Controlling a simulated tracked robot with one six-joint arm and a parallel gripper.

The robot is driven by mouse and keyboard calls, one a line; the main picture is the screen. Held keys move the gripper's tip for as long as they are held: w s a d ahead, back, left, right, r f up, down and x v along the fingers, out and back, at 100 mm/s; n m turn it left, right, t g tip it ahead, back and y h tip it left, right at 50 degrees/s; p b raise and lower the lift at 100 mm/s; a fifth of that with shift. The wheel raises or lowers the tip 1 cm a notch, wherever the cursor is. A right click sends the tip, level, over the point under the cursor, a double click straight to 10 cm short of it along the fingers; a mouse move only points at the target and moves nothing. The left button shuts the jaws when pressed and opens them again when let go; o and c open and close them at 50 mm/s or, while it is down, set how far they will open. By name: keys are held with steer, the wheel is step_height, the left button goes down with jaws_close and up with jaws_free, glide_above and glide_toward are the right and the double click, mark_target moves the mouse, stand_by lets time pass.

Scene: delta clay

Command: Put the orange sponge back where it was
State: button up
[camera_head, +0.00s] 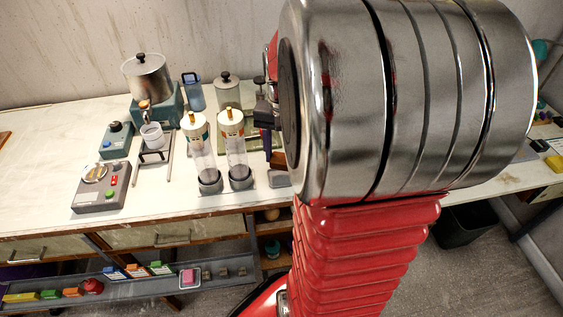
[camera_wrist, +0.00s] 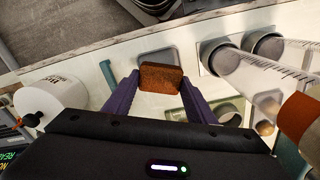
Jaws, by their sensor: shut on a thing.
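The orange sponge (camera_wrist: 161,78) shows as a brown-orange block in the wrist view, between the two purple fingers of my gripper (camera_wrist: 160,84). The fingers are shut on its two sides. A grey rounded shallow tray (camera_wrist: 152,57) on the white bench top lies just beyond the sponge and partly behind it in the picture. I cannot tell how high the sponge is above the bench. In the head view my arm hides most of the gripper (camera_head: 267,140), and a brown edge of the sponge (camera_head: 278,160) shows below it.
Two clear cylinders (camera_head: 203,160) with gold caps stand in grey holders close left of the gripper. A white printed container (camera_wrist: 50,100) is at left in the wrist view. A pot (camera_head: 146,75) stands on a teal base. The bench's front edge (camera_head: 130,229) is near.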

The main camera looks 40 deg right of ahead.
mark_target(284, 164)
steer(key=shift+f, duration=1.85)
steer(key=shift+f, duration=0.1)
steer(key=o, duration=1.1)
step_height(284, 164, up, 12)
steer(key=shift+r, duration=0.15)
